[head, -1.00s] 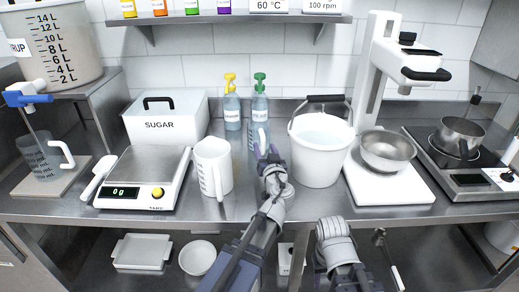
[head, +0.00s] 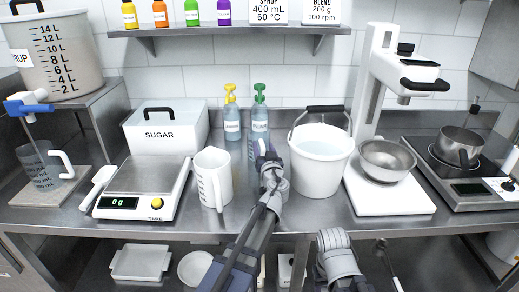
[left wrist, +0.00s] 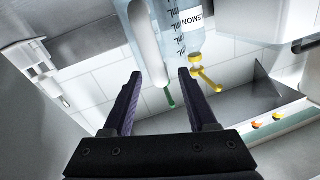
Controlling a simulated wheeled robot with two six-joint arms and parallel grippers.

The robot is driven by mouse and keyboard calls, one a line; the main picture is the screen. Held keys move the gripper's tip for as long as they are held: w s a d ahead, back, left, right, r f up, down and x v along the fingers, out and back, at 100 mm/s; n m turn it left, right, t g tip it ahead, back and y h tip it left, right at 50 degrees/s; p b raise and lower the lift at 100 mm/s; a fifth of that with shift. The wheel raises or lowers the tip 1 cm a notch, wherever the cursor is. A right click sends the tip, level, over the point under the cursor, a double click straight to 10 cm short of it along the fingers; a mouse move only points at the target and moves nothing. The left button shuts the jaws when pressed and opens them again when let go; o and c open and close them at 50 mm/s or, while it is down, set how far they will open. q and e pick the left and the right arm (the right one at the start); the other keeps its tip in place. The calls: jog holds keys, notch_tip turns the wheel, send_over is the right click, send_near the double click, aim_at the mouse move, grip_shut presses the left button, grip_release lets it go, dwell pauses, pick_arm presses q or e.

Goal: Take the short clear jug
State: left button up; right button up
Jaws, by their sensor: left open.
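A clear jug with mL marks (left wrist: 172,12) and a white handle (left wrist: 147,45) is close ahead of my left gripper in the left wrist view, which looks upside down. In the head view a clear jug (head: 253,139) shows partly behind my left gripper (head: 264,157), in front of the green-nozzle spray bottle. My left gripper is open, and its fingers also show in the left wrist view (left wrist: 160,78), one on each side of the handle's line; contact is not clear. Another clear jug (head: 40,170) with a white handle stands under the syrup tap. My right gripper's jaws are not visible.
A white measuring jug (head: 212,180) stands left of my left gripper, beside the scale (head: 143,182). A white bucket (head: 318,165) stands close on the right. Yellow-nozzle (head: 232,118) and green-nozzle (head: 260,117) bottles stand behind. A steel bowl (head: 386,160) is further right.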

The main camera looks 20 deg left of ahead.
pick_arm(q)
jog(key=shift+x, duration=0.75)
jog(key=shift+s, duration=0.1)
grip_shut()
